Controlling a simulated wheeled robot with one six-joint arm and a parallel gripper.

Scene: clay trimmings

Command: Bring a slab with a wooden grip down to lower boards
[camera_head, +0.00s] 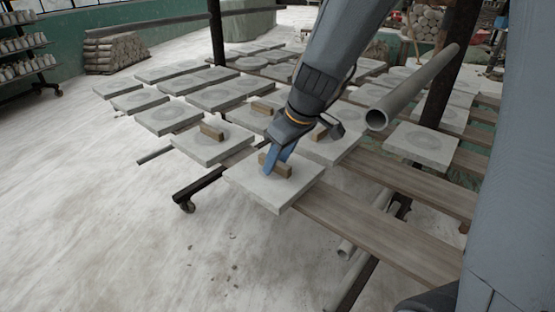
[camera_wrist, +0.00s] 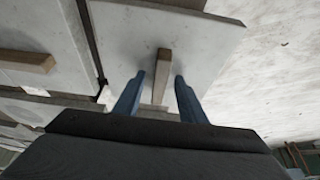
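The nearest grey slab (camera_head: 260,188) has a wooden grip (camera_head: 284,170) on top and sits at the left end of a wooden board (camera_head: 380,225). My gripper (camera_head: 272,166) is down at this grip, with its blue fingers. In the wrist view, the fingers (camera_wrist: 161,84) stand open on either side of the grip (camera_wrist: 163,62), with a gap visible on each side. The slab also fills the middle of the wrist view (camera_wrist: 210,50). Several other slabs with wooden grips lie behind, one just to the left (camera_head: 195,149). How the near slab is supported underneath is partly hidden.
Rows of slabs cover the rack behind. A grey pipe (camera_head: 415,90) and dark post (camera_head: 443,85) stand at the right. Bare boards (camera_head: 415,185) extend right of the near slab. A slab (camera_head: 420,146) lies farther right. The pale floor (camera_head: 90,200) at left is open.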

